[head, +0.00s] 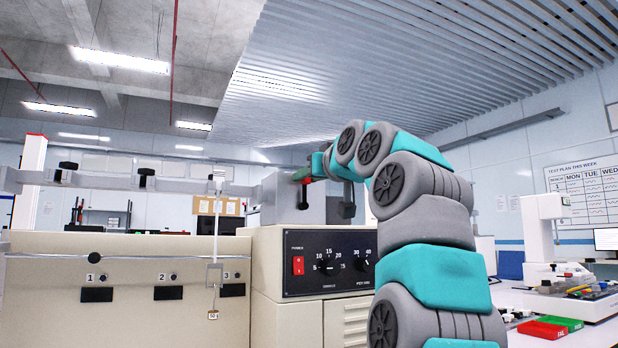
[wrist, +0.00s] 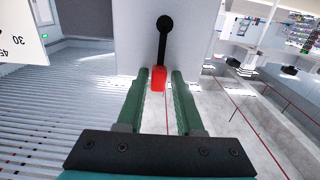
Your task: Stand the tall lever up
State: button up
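The tall lever (wrist: 163,45) is black with a round hub and a red tip (wrist: 158,78). It is mounted on the face of a pale grey box (wrist: 200,40). The wrist view is upside down, so the tip is above the hub and the lever stands close to upright. In the head view the lever (head: 303,197) also points up from its hub, its top partly covered by my gripper. My gripper (wrist: 160,77) is open, with one green finger on each side of the red tip and a small gap showing on both sides.
The grey box (head: 268,198) sits on a beige cabinet with a black control panel (head: 328,263). A grey beam (head: 120,180) with black knobs runs left. A white scale plate (wrist: 18,35) shows beside the box.

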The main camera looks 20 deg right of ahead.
jog(key=shift+o, duration=1.1)
jog(key=shift+s, duration=0.1)
jog(key=s+b, duration=0.2)
jog(key=s, duration=0.5)
jog(key=shift+s+d, duration=0.15)
jog(key=shift+s, duration=0.15)
